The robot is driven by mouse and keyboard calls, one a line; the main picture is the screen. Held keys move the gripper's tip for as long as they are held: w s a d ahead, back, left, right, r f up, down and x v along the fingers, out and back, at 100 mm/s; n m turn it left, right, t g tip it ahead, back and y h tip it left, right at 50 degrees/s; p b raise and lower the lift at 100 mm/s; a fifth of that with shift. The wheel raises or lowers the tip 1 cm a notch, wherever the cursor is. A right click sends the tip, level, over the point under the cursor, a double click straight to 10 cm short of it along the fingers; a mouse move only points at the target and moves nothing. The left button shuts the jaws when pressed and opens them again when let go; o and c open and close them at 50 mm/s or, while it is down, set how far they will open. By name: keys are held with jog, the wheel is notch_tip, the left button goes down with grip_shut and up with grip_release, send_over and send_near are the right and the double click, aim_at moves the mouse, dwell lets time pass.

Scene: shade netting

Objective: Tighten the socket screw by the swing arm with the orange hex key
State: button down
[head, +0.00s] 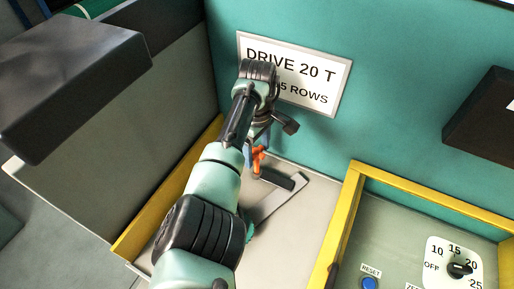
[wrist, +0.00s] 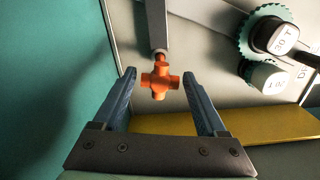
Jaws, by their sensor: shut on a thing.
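The orange hex key (wrist: 160,82) has a cross-shaped handle, and its shaft points away from me toward the end of the grey swing arm (wrist: 155,22). My gripper (wrist: 159,76) has its blue-grey fingers on both sides of the orange handle and is shut on it. In the head view the orange key (head: 258,160) shows below my gripper (head: 256,150), above the grey swing arm (head: 276,203). The socket screw is hidden behind the key, so I cannot tell whether the key's tip sits in it.
Teal gears (wrist: 268,35) with white-labelled hubs stand right of the swing arm in the wrist view. A yellow edge (wrist: 240,124) borders the bay. In the head view a sign (head: 293,75) hangs on the teal wall, and a yellow-framed panel with a dial (head: 459,269) lies right.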

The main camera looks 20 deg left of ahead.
jog(key=shift+f, duration=0.75)
dwell(0.5)
grip_release()
jog(key=shift+r, duration=0.1)
notch_tip(320, 180, up, 13)
jog(key=b, duration=0.2)
dwell(0.4)
